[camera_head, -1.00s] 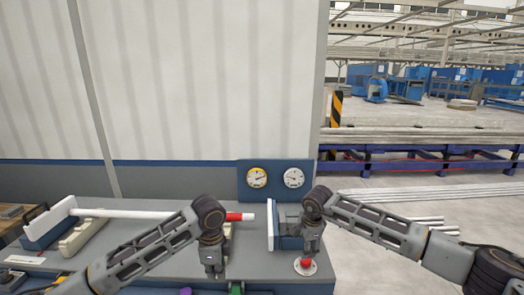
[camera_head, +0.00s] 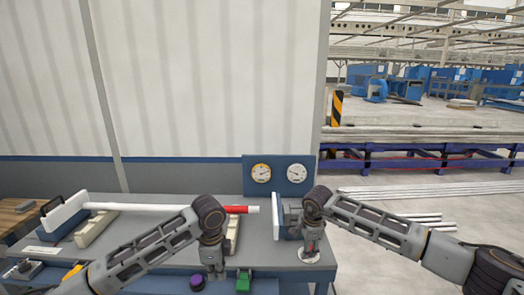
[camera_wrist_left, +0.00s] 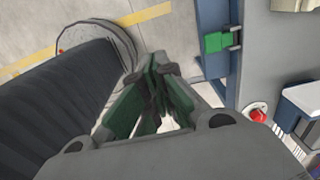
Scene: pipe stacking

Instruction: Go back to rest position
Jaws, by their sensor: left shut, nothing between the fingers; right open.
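My left gripper (camera_head: 217,273) hangs fingers down in front of the bench, near its front edge. In the left wrist view its fingers (camera_wrist_left: 160,70) are closed together with nothing between them. My right gripper (camera_head: 310,252) points down at the bench's right end, over the round button base; it is open, and nothing shows in it. A white pipe with a red end (camera_head: 140,207) lies along the bench on supports, apart from both grippers.
The grey bench (camera_head: 150,228) has a white end plate (camera_head: 276,216) at right and another (camera_head: 65,213) at left. Two gauges (camera_head: 279,173) stand behind. A green clip (camera_head: 243,281) and purple knob (camera_head: 197,282) sit at the front edge. A red button (camera_wrist_left: 258,115) shows in the left wrist view.

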